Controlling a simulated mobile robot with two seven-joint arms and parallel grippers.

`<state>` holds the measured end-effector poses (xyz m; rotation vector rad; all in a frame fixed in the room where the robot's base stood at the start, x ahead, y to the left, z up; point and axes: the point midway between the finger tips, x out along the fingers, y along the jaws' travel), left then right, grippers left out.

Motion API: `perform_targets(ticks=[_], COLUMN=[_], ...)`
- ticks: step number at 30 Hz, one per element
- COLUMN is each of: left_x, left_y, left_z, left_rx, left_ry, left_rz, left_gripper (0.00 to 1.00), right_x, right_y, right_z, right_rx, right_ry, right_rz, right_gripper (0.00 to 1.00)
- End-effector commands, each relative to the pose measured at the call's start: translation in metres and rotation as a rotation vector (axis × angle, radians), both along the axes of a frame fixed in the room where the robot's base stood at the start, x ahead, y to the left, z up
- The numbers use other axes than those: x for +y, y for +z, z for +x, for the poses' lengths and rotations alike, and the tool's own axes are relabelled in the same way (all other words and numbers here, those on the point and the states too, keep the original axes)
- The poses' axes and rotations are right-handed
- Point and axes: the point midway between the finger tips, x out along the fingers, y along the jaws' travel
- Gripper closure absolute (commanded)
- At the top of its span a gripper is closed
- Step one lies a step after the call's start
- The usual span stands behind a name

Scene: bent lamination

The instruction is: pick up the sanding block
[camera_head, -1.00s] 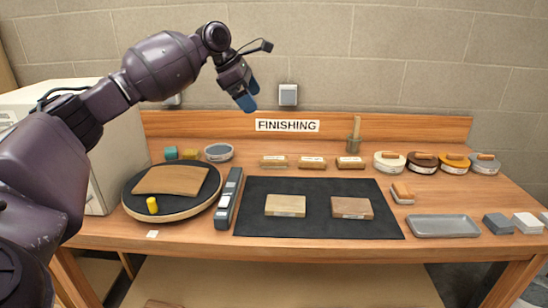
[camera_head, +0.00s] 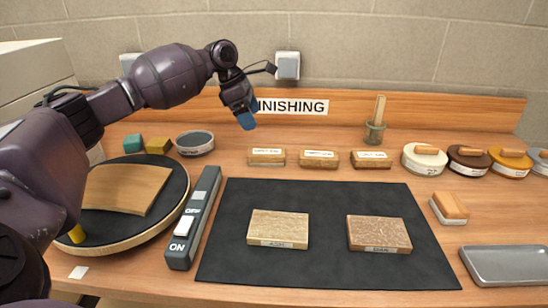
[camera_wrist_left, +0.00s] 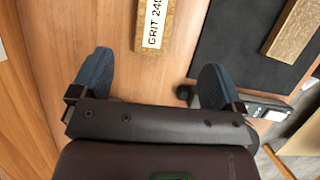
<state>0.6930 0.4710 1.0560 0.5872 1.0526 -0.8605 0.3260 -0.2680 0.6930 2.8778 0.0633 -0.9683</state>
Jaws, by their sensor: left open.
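Several blocks could be the sanding block. Three tan blocks with white labels, a left one (camera_head: 267,157), a middle one (camera_head: 319,159) and a right one (camera_head: 371,160), stand in a row behind the black mat. A wood-topped block with a pale base (camera_head: 449,208) sits right of the mat. My left gripper (camera_head: 246,120) is open and empty, above the table near the left labelled block. In the left wrist view a tan block labelled "GRIT 240" (camera_wrist_left: 153,22) lies below and beyond the open fingers (camera_wrist_left: 156,64). My right gripper is out of view.
The black mat (camera_head: 330,271) holds two blocks, a pale one (camera_head: 278,229) and a browner one (camera_head: 379,234). A grey ON/OFF bar (camera_head: 194,218) and a round board (camera_head: 165,217) are left. Tins (camera_head: 424,159) stand back right, a grey tray (camera_head: 509,265) front right.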

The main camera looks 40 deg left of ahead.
Motion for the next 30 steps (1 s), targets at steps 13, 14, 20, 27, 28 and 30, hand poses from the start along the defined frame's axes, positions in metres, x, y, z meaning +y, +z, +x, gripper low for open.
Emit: perform_targets(ticks=[13, 14, 20, 27, 28, 30], left_x=[-0.007, -0.009, -0.017, -0.021, -0.022, -0.024], left_y=[-0.054, -0.058, -0.082, -0.096, -0.1, -0.111], left_z=[0.009, 0.01, 0.015, 0.019, 0.02, 0.023], left_rx=[0.034, 0.034, 0.034, 0.033, 0.034, 0.038], left_ry=[-0.001, -0.001, 0.0, 0.0, -0.001, -0.002], left_rz=[0.001, 0.001, 0.0, 0.002, 0.001, 0.002], left_gripper=[0.06, 0.06, 0.06, 0.06, 0.06, 0.06], right_x=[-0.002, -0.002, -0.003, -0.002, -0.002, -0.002], right_y=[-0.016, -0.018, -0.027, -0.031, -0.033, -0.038], right_z=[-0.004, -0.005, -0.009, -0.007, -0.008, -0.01], right_rx=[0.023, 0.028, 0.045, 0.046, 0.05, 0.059], right_ry=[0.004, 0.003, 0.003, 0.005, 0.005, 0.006], right_rz=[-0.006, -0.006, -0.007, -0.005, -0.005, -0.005], right_gripper=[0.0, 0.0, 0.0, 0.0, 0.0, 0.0])
